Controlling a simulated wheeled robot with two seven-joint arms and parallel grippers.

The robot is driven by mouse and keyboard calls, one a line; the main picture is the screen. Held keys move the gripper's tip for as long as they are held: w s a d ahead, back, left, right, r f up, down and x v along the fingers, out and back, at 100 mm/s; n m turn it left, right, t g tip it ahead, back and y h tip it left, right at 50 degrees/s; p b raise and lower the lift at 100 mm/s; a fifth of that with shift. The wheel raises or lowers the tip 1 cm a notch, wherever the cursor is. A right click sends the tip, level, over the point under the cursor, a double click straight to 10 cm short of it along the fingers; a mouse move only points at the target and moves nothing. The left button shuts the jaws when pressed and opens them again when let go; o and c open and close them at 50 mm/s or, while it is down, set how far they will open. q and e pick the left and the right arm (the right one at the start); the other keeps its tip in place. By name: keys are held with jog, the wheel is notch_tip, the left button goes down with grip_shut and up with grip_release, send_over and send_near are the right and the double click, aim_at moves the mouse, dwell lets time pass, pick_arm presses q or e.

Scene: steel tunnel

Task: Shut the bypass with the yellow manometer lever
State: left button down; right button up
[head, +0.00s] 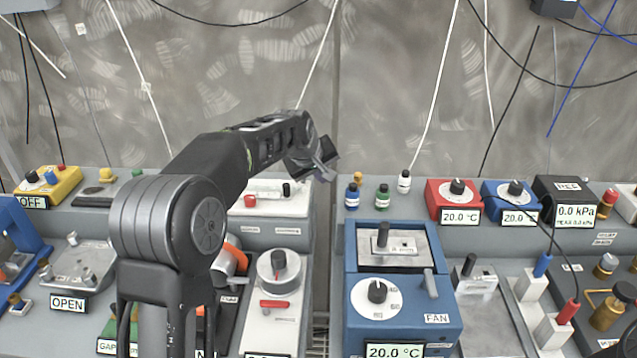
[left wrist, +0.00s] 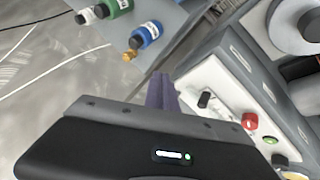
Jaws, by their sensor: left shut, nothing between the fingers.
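I cannot make out a lever that is clearly the yellow manometer lever. A black unit with a 0.0 kPa display (head: 577,214) stands at the right, with a brass fitting with a red top (head: 606,203) beside it. A brass valve-like part (head: 610,308) sits lower right. A yellow box (head: 52,185) with a blue knob and an OFF label is at the far left. My left gripper (head: 328,166) is shut and empty, raised above the bench near the gap between the two benches. It also shows in the left wrist view (left wrist: 162,92). My right gripper is not in view.
Small bottles (head: 382,196) stand right of my left gripper. Red (head: 452,203) and blue (head: 510,205) boxes with 20.0 °C displays are further right. A blue FAN unit (head: 403,315) is in front. My arm hides part of the left bench. Cables hang along the steel wall.

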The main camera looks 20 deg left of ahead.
pick_arm(q)
jog(key=d+r, duration=0.1)
jog(key=s+d+r, duration=0.1)
jog(key=r, duration=0.1)
jog(key=s+r, duration=0.1)
jog(key=shift+d+r+b, duration=0.35)
jog(key=shift+d, duration=0.05)
